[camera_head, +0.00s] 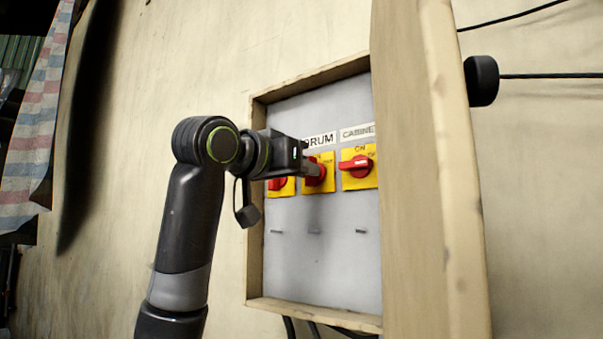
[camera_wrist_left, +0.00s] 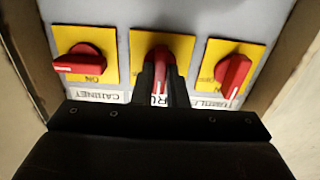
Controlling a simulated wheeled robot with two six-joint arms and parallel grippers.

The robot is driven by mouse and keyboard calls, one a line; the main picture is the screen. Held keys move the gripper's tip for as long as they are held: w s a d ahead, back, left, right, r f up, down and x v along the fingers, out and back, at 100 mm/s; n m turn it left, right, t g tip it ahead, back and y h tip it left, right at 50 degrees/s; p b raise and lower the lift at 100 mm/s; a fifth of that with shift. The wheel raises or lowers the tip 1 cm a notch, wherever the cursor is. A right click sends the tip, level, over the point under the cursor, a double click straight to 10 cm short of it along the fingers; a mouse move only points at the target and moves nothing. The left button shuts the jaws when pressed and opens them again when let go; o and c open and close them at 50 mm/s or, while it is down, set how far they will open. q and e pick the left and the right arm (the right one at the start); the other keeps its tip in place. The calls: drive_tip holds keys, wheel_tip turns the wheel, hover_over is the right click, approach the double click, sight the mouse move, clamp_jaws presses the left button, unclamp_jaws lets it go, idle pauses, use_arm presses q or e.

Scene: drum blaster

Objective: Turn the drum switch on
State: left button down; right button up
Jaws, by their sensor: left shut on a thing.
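The drum switch is a red knob (camera_head: 314,172) on a yellow plate, under a label whose visible part reads "RUM", in the middle of the panel. My left gripper (camera_head: 311,168) reaches it from the left and hides part of the knob and label. In the left wrist view my left gripper (camera_wrist_left: 160,85) is shut on the drum switch (camera_wrist_left: 160,58), one finger on each side. The white mark on the knob points toward the label, and the wrist picture shows the labels upside down. My right gripper is not in view.
The cabinet switch (camera_head: 356,166) sits right of the drum switch, its knob lying sideways. Another red switch (camera_head: 277,184) is on the left, partly behind my gripper. The wooden box frame (camera_head: 255,230) surrounds the grey panel (camera_head: 320,265). An open wooden door (camera_head: 420,180) stands at the right.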

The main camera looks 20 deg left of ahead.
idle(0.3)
use_arm(q)
drive_tip(key=c, duration=1.4)
unclamp_jaws()
drive_tip(key=shift+c, duration=0.2)
drive_tip(key=b+v, duration=0.8)
drive_tip(key=v, duration=0.9)
drive_tip(key=shift+s, duration=0.15)
